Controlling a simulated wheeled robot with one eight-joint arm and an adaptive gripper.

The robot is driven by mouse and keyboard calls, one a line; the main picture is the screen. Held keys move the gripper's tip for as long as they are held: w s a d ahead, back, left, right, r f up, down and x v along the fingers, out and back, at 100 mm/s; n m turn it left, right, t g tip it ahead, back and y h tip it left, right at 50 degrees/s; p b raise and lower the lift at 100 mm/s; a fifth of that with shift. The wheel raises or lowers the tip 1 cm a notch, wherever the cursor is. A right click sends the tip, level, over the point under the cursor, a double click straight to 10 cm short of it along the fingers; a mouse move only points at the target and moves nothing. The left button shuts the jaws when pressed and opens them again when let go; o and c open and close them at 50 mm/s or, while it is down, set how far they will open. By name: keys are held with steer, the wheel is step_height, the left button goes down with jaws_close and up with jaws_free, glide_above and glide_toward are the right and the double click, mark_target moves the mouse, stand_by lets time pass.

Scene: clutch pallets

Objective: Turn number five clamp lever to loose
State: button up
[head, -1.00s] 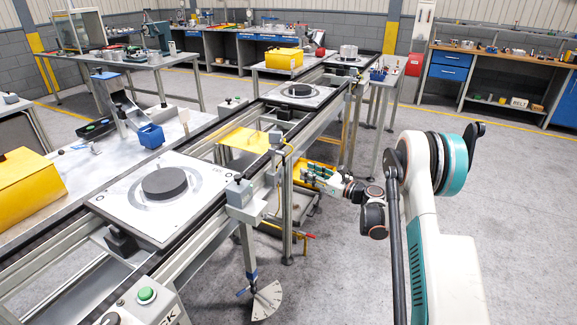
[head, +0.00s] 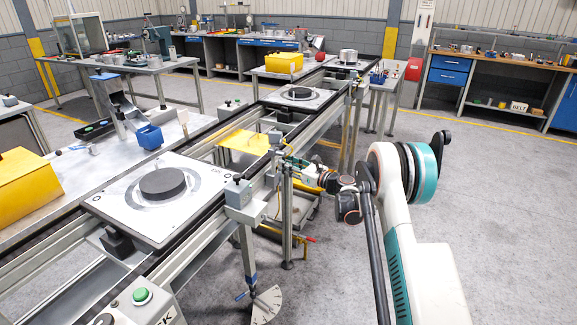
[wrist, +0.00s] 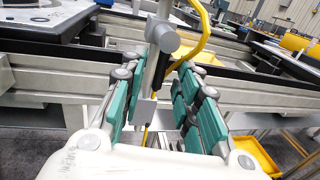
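My gripper (head: 288,162) reaches in from the right beside the conveyor rail, at a grey post (head: 286,200). In the wrist view its teal-padded fingers (wrist: 158,105) are open, one on each side of a grey upright fitting with a round cylinder head (wrist: 162,38) and a yellow cable. I cannot tell whether either finger touches it. No number five label is readable, so I cannot tell which part is the number five clamp lever. Lower down are a yellow handle with a red tip (head: 300,238) and a blue-tipped pointer (head: 250,292) by a white dial (head: 266,305).
The rail carries a near pallet (head: 120,205) with a black disc (head: 163,184) and a farther pallet (head: 292,104). A grey box (head: 239,198) with a black knob is mounted left of my gripper. Open floor lies to the right.

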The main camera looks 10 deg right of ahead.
jaws_close()
steer(key=shift+w+d+r+n+g+y+b, duration=0.1)
steer(key=shift+w+d+r+n+y+b, duration=0.4)
steer(key=shift+n, duration=2.45)
steer(key=shift+w+d+r+n+g+y+b, duration=0.1)
steer(key=shift+w+d+r+n+y+b, duration=0.4)
steer(key=shift+n, duration=2.5)
steer(key=shift+w+d+r+n+g+y+b, duration=0.2)
steer(key=shift+w+n+y+b, duration=0.5)
steer(key=shift+n, duration=2.25)
steer(key=shift+s, duration=0.2)
steer(key=shift+o, duration=0.8)
jaws_free()
